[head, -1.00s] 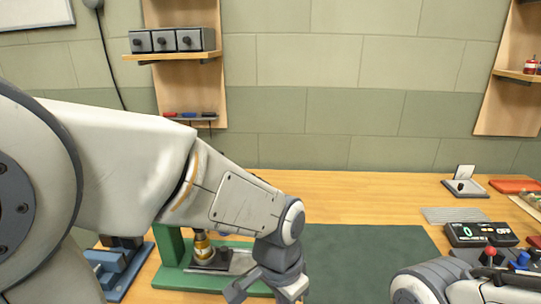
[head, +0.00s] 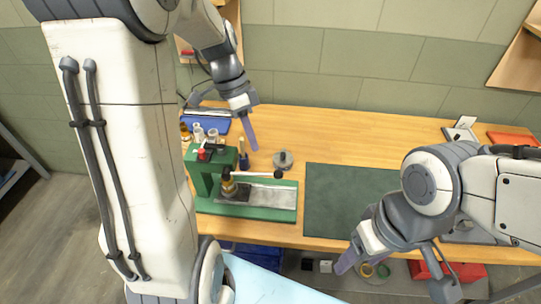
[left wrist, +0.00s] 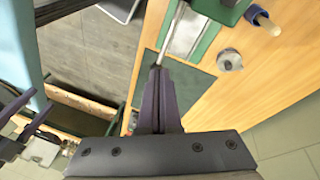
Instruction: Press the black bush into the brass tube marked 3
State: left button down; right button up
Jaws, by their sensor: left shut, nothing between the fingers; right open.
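A brass tube (head: 228,186) stands upright on the dark base of the green press (head: 203,178), at the left of the table. I cannot read a number on it. A dark part shows around its top; I cannot tell whether this is the black bush. The press lever (head: 255,175) sticks out to the right and ends in a black knob. My left gripper (head: 254,148) is shut and empty, pointing down behind the lever; its fingers also show in the left wrist view (left wrist: 158,85). My right gripper (head: 362,266) is open and empty near the table's front edge.
A dark green mat (head: 335,205) lies bare right of the press. A red tray (head: 512,140) is at the back right.

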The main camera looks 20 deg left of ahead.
pick_arm(q)
notch_tip(320, 180, up, 4)
jog(key=w+a+m+h, duration=0.2)
jog(key=m, duration=0.2)
jog(key=m+p, duration=0.1)
jog(key=p, duration=0.4)
send_near(275, 172)
jog(key=shift+h, duration=0.3)
jog(key=x, duration=0.6)
jog(key=shift+w+f, duration=0.15)
jog(key=shift+f, duration=0.35)
jog(key=b+x, duration=0.2)
jog(key=b, duration=0.2)
jog(key=shift+a, duration=0.2)
